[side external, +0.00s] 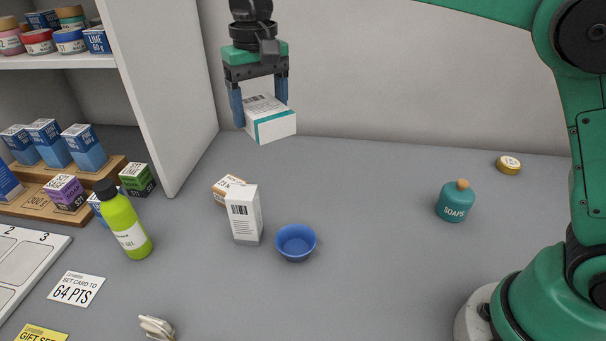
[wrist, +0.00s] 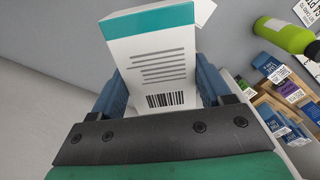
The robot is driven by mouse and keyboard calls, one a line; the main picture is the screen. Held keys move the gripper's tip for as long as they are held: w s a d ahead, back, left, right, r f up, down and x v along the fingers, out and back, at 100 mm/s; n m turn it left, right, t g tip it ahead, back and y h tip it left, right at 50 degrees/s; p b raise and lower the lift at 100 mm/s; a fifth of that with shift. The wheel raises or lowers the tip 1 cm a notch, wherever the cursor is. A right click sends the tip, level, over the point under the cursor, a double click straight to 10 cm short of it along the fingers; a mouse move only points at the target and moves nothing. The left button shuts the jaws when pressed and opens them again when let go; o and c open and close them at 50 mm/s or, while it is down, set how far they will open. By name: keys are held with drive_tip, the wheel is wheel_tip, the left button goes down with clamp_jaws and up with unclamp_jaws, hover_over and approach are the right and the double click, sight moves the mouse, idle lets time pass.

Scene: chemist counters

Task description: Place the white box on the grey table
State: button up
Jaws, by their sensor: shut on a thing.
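My gripper (side external: 259,101) is shut on a white box (side external: 272,124) with a teal band and holds it tilted in the air, well above the grey table (side external: 370,220). In the wrist view the white box (wrist: 152,60) sits between the two blue fingers, its barcode and printed lines facing the camera. Another white box (side external: 245,215), with a barcode, stands upright on the table below my gripper. The grey table also shows in the wrist view (wrist: 60,30).
A blue bowl (side external: 295,243) and an orange-and-white box (side external: 228,187) are near the standing box. A green bottle (side external: 128,225) and wooden risers with boxes (side external: 38,200) are left. A teal soaps jar (side external: 455,203) is right. The table between bowl and jar is clear.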

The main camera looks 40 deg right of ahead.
drive_tip(key=m, duration=0.1)
hover_over(205, 255)
drive_tip(key=f, duration=0.1)
drive_tip(key=shift+f, duration=0.1)
wheel_tip(205, 255, down, 18)
drive_tip(key=shift+r, duration=0.25)
drive_tip(key=shift+f, duration=0.1)
